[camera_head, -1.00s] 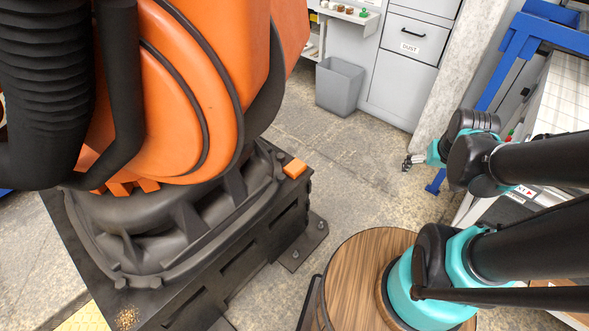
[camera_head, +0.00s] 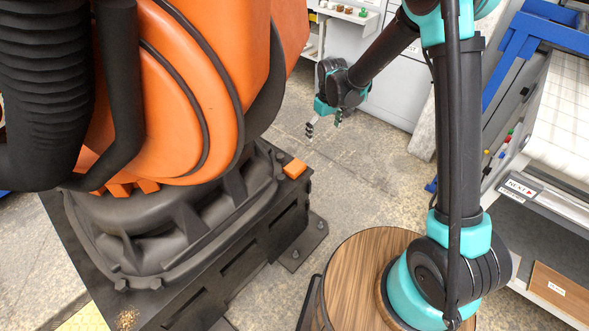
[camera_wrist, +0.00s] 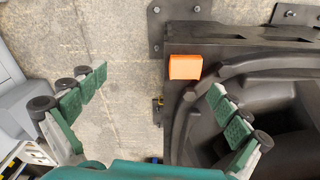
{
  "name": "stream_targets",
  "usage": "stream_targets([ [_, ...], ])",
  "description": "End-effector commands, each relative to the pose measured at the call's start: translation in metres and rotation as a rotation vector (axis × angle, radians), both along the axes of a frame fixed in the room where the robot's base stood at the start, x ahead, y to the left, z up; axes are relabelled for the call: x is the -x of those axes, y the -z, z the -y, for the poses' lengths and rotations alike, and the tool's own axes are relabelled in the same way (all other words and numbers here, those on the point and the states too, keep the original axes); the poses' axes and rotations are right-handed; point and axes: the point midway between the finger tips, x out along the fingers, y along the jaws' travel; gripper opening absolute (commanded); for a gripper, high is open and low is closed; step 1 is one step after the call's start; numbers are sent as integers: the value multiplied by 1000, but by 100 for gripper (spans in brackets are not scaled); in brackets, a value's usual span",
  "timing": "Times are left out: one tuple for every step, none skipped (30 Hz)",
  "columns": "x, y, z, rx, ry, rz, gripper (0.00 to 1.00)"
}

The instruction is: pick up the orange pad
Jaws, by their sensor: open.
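The orange pad (camera_head: 295,168) is a small block lying on the corner of the black machine base in the head view. It also shows in the wrist view (camera_wrist: 185,67), above and between my finger tips, nearer the right finger. My gripper (camera_head: 324,127) is open and empty. In the head view it hangs above and to the right of the pad, apart from it. In the wrist view its two green-padded fingers (camera_wrist: 161,88) are spread wide, with floor and the base edge between them.
The black machine base (camera_head: 240,250) carries a large orange robot arm (camera_head: 190,90) close to the pad's left. A grey bin, partly hidden by my arm, and cabinets stand behind. A workbench (camera_head: 560,130) is at right. The floor (camera_head: 350,195) right of the base is clear.

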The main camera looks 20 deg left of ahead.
Motion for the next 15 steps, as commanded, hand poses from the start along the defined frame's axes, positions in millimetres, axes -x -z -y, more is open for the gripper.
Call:
stream_targets([
  [1,14,-24,8,-46,-9,100],
  [2,22,-35,14,-69,-15,100],
  [4,31,-50,20,-100,-22,100],
  [5,38,-59,25,-120,-27,100],
  [7,44,-68,29,-139,-31,100],
  [9,51,-78,34,-161,-36,100],
  [11,57,-85,38,-177,-40,100],
  [13,61,-91,40,-189,-43,100],
  [14,66,-97,42,-203,-46,100],
  [16,69,-101,45,-211,-49,100],
  [17,71,-104,47,-218,-50,100],
  [17,74,-107,48,-224,-51,100],
  [18,76,-108,49,-227,-52,100],
  [18,79,-109,50,-229,-53,100],
  [18,84,-109,50,-230,-53,100],
])
